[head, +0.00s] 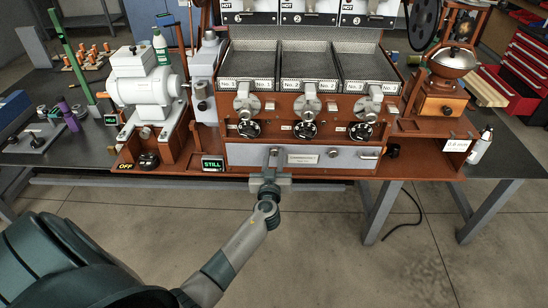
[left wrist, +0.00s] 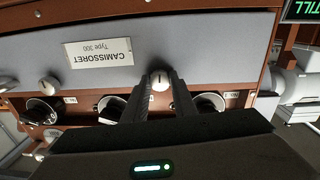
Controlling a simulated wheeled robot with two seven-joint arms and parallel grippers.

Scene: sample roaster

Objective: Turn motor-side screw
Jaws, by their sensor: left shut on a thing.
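The motor-side screw (left wrist: 160,76) is a pale round head with a dark slot mark. It is on the grey front panel (head: 330,158) under the roaster, on the side toward the white motor (head: 145,90). My left gripper (head: 273,160) is in front of the panel, its two dark fingers shut around the screw. In the left wrist view the fingers stand on either side of the screw head, which shows between their tips. The fingers hide most of the screw in the head view. A second screw (head: 368,154) is at the panel's right end. My right gripper is out of view.
A "CAMISSORET Type 300" label (left wrist: 99,53) is beside the screw. Several black round knobs (head: 305,130) line the orange frame above the panel. A green "STILL" display (head: 212,164) and a yellow "OFF" display (head: 125,167) are to the left. The floor in front is clear.

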